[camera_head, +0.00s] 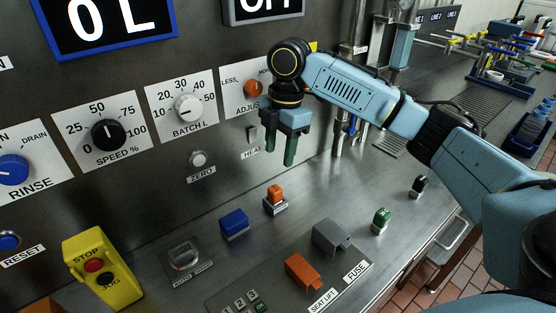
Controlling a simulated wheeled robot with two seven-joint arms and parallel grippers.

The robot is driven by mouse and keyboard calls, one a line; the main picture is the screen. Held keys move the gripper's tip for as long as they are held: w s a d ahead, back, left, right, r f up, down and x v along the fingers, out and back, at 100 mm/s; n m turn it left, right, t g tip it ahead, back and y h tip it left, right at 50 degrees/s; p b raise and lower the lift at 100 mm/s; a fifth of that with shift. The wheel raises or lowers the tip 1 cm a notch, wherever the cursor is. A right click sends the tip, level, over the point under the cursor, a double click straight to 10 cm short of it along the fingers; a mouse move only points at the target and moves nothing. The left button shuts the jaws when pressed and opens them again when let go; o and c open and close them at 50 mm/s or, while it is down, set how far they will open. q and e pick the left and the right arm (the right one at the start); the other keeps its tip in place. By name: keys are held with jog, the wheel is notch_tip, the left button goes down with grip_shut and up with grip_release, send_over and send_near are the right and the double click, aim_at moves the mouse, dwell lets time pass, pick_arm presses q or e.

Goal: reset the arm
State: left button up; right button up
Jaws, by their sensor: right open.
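My right arm comes in from the right side. Its gripper (280,148) points down in front of the panel, with dark green fingers apart and nothing between them. It hangs beside the HEATER switch (252,134), just below the orange ADJUST knob (254,88), which the wrist partly covers. I cannot tell whether the gripper touches the panel. My left gripper does not show.
The panel carries the BATCH knob (188,107), SPEED knob (107,134), RINSE knob (12,169) and ZERO button (198,158). A yellow STOP/JOG box (103,268), blue block (234,223), orange switch (275,198), grey FUSE cover (333,238) and green knob (381,219) stand on the counter below.

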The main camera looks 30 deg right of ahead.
jog(key=shift+r, duration=0.3)
dwell(0.4)
